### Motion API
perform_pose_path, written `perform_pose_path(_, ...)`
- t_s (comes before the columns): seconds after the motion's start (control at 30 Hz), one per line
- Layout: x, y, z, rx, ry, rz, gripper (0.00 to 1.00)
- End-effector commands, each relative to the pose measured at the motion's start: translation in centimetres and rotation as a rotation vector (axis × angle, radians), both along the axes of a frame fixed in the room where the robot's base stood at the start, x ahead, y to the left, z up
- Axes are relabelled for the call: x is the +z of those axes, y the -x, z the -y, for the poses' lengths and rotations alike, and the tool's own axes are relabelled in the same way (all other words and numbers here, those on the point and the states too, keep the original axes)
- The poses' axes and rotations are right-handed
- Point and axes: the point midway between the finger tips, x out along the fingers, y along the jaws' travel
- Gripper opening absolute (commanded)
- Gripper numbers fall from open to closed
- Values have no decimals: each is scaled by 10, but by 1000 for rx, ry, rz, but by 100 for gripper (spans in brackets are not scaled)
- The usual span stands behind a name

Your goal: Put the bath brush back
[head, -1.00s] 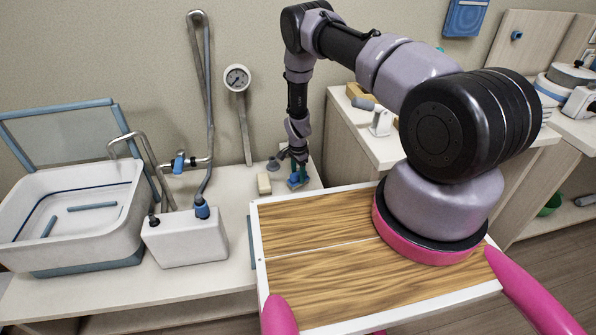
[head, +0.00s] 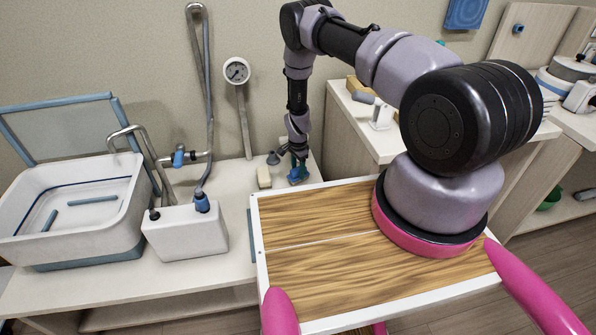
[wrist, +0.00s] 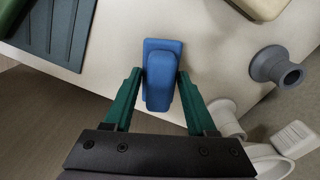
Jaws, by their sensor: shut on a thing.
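The bath brush appears to be the blue piece (head: 299,177) with a wide base and a narrower raised grip. It is at the right end of the pale counter, close to the wall. In the wrist view the blue brush (wrist: 160,90) sits between my green fingers. My gripper (wrist: 160,76) is shut on its raised part, one finger against each side. In the head view my gripper (head: 298,158) points down at it and hides part of it. I cannot tell whether its base touches the counter.
A cream block (head: 264,177) and a grey cup-like piece (head: 273,158) stand just left of my gripper. A white basin (head: 75,205) and a white tank (head: 185,232) stand further left. A cabinet (head: 345,150) stands right.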

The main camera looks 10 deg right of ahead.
Motion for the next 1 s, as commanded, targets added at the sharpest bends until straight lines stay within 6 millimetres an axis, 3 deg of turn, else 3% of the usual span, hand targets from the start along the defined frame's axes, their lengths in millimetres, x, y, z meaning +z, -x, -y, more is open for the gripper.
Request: perform_pose_path(1.0,-7,0,0,0,0,-1,12)
